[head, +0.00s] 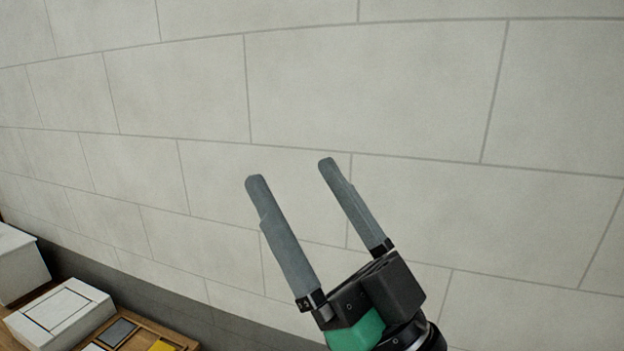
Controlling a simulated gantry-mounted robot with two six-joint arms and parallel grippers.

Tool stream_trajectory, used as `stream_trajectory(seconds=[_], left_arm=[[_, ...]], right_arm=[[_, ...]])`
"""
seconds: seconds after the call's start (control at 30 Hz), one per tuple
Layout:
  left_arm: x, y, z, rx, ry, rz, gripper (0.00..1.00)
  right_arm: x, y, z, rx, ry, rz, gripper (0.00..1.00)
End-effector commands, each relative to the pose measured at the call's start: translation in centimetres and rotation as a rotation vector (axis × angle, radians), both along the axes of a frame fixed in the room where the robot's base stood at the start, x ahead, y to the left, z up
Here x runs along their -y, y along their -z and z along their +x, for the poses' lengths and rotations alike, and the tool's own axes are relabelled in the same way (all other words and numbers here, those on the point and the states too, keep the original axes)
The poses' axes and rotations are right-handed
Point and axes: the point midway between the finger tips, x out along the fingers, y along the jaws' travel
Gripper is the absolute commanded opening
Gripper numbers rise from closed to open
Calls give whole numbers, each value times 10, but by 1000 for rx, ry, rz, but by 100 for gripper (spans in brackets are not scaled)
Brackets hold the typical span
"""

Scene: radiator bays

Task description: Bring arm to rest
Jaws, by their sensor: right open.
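My right gripper (290,172) rises from the lower middle of the head view. Its two grey fingers point up and to the left. They stand well apart, with nothing between them but the wall behind. The gripper body is black with a green part at its base. My left gripper does not show in this view.
A pale block wall (400,90) fills most of the view behind my right gripper. At the lower left, a wooden surface (135,343) carries a white box (60,312), a second white box (18,262), a grey square (113,333) and a yellow item (161,346).

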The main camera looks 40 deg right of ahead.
Motion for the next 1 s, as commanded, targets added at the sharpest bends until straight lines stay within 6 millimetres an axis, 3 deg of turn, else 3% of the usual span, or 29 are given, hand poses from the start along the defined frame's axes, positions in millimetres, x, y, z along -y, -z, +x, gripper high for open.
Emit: stream_trajectory(seconds=[0.03,0.1,0.47,0.57,0.63,0.9,1.0], left_arm=[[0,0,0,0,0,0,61],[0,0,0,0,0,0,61],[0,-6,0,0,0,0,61],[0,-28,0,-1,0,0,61],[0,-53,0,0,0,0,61],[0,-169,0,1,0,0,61],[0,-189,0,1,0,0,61]], right_arm=[[-8,-20,-11,49,-16,-13,91],[-14,-33,-20,82,-29,-27,91],[-15,-43,-22,91,-31,-30,91],[-14,-65,-22,91,-31,-29,91],[-14,-90,-22,91,-31,-29,91],[-14,-206,-22,91,-31,-29,91],[-14,-226,-22,91,-31,-29,91]])
